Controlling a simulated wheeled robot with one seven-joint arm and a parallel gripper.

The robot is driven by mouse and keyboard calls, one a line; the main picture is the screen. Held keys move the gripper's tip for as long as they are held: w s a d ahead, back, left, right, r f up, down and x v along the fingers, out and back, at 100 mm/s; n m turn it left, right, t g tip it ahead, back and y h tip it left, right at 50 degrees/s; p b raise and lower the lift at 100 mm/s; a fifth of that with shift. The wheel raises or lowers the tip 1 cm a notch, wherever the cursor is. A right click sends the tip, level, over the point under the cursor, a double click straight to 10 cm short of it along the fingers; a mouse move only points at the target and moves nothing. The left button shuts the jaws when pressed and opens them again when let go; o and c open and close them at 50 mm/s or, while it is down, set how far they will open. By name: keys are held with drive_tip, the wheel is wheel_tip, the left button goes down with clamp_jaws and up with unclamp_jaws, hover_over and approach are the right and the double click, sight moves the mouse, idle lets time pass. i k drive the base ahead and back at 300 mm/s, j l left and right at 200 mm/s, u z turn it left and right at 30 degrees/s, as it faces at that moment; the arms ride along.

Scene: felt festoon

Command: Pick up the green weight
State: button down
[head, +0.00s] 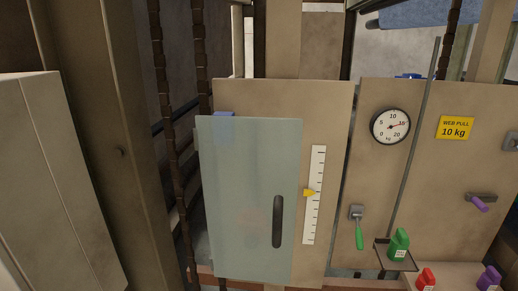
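The green weight (399,245) stands upright on a small dark tray (381,260) at the lower right in the head view. It is a small green block with a narrower top and a pale label on its front. My gripper does not show in this view, and nothing is seen touching the weight.
A red weight (426,279) and a purple weight (489,278) stand below, cut by the frame. A green-handled lever (359,235) hangs just left of the tray. A thin grey rod (414,140) slants above. A glassy door (246,190) is further left.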

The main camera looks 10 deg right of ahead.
sight(399, 245)
drive_tip(key=z, duration=1.25)
drive_tip(key=i+u, duration=0.2)
drive_tip(key=u, duration=0.2)
drive_tip(key=i+l+u, duration=0.15)
drive_tip(key=u, duration=0.3)
drive_tip(key=i+l+u, duration=0.15)
drive_tip(key=u, duration=0.25)
